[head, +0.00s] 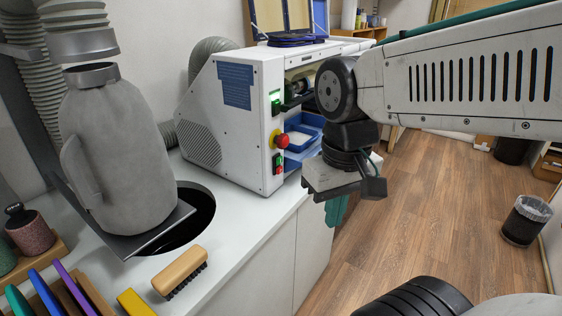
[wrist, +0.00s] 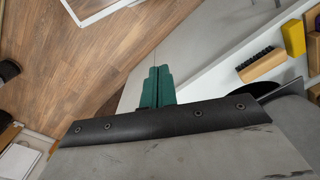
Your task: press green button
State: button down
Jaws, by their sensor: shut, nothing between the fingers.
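The white machine (head: 235,110) stands on the counter, with its narrow control panel facing right. A lit green switch (head: 276,107) is high on that panel. A small green button (head: 278,159) is low on it, just above a small red button (head: 279,170). My gripper (head: 336,212) hangs to the right of the panel, in front of the counter edge, with its teal fingers pointing down. In the wrist view its fingers (wrist: 158,88) are together and empty. It is apart from the panel. No green button shows in the wrist view.
A red emergency knob (head: 281,141) on a yellow base sticks out between the green controls. A blue tray (head: 302,137) sits in the machine's opening. A wooden brush (head: 180,272) lies on the counter; it also shows in the wrist view (wrist: 262,65).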

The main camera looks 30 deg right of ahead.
aim_at(279, 160)
jog(key=w+d+f+m+t+y, duration=0.3)
jog(key=w+d+m, duration=0.4)
jog(key=w+m, duration=0.3)
jog(key=w+d+f+m+t+y, duration=0.3)
jog(key=w+d+f+m, duration=0.2)
jog(key=w+d+m, duration=0.3)
jog(key=w+m, duration=0.2)
jog(key=m, duration=0.2)
jog(key=shift+f+t, duration=0.4)
jog(key=shift+w+a, duration=0.1)
jog(key=shift+w, duration=0.05)
jog(key=w+a, duration=0.3)
jog(key=w, duration=0.5)
jog(key=shift+a, duration=0.2)
dwell(0.7)
jog(key=shift+w+a, duration=0.2)
jog(key=shift+w, duration=0.15)
